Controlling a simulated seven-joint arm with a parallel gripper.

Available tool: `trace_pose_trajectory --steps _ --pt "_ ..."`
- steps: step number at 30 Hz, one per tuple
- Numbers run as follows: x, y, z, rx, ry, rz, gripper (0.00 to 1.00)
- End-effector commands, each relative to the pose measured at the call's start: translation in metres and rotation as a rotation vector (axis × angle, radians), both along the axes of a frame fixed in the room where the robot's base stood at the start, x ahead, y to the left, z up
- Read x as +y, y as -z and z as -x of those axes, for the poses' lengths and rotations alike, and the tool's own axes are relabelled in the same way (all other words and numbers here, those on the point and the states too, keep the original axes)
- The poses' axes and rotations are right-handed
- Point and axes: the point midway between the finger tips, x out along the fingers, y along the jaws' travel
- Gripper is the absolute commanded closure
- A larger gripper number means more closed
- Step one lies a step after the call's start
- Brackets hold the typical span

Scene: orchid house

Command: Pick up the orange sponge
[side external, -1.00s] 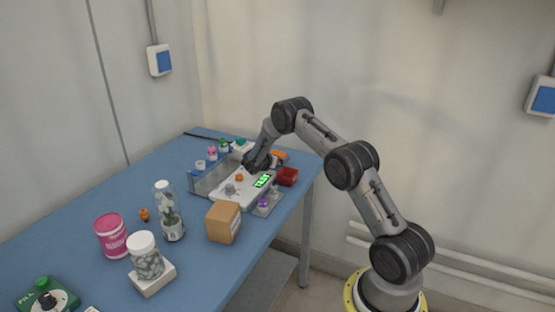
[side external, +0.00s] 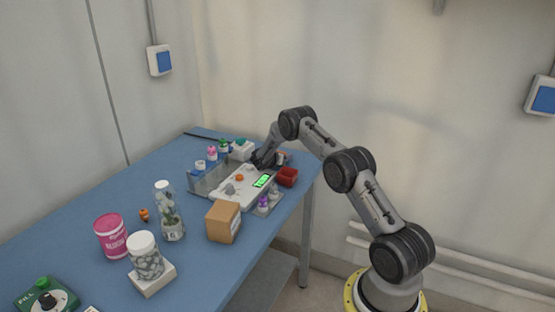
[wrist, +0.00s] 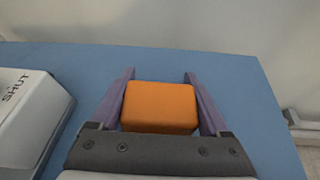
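The orange sponge (wrist: 160,107) is a rounded block on the blue table, in the middle of the wrist view. My gripper (wrist: 159,73) has its two purple fingers spread, one on each side of the sponge, with the tips reaching past its far edge. The fingers are very close to its sides; firm contact does not show. In the side external view my gripper (side external: 268,160) is low at the table's far right end and mostly hides the sponge.
A white box marked SHUT (wrist: 28,112) stands left of the gripper. A red container (side external: 287,177) and a white device with a green display (side external: 236,188) are near the gripper. A cardboard box (side external: 223,221) stands nearer the camera. Bare blue table (wrist: 240,85) lies right of the sponge.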

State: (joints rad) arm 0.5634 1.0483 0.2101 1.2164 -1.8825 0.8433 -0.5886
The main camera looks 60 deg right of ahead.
Motion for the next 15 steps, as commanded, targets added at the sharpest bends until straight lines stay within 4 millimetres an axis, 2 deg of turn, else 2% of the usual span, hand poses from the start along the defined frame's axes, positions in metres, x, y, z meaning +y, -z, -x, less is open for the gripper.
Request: trace_pose_trajectory --steps 1,7,15 --pt "0.0002 0.0 -0.0001 0.0 0.0 0.0 0.38" --pt "0.0003 0.0 -0.0001 0.0 0.0 0.0 0.74" --pt "0.0002 -0.0014 -0.0003 -0.001 0.0 0.001 0.75"
